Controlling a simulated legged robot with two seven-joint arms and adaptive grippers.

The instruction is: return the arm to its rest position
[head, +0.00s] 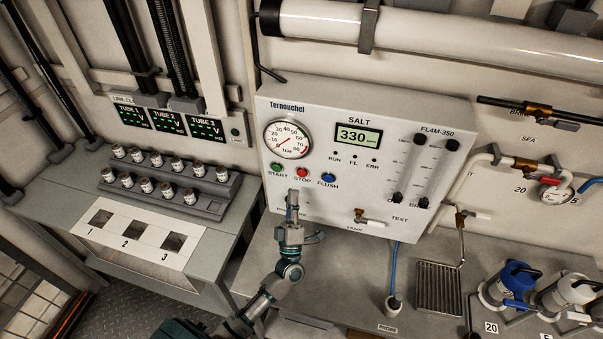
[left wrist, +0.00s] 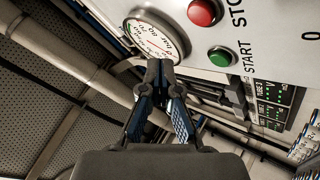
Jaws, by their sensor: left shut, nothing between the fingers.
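My left gripper (head: 292,200) is in front of the lower part of the white Ternouchel panel (head: 390,110), below the red STOP button (head: 302,173). Its fingers are together and hold nothing. In the left wrist view the gripper (left wrist: 158,68) is also shut, with the round gauge (left wrist: 157,38) behind its tips and the red STOP (left wrist: 205,12) and green START (left wrist: 221,57) buttons to the right. My left arm (head: 270,290) comes up from the bottom of the head view. I cannot tell whether the fingertips touch the panel. My right gripper is not in view.
A grey bench with several small jars (head: 147,185) and a plate with numbered square holes (head: 132,232) stands at left. A blue probe cable (head: 396,268), a metal drain grate (head: 438,288) and blue and white valves (head: 512,283) are at right. The panel display reads 330.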

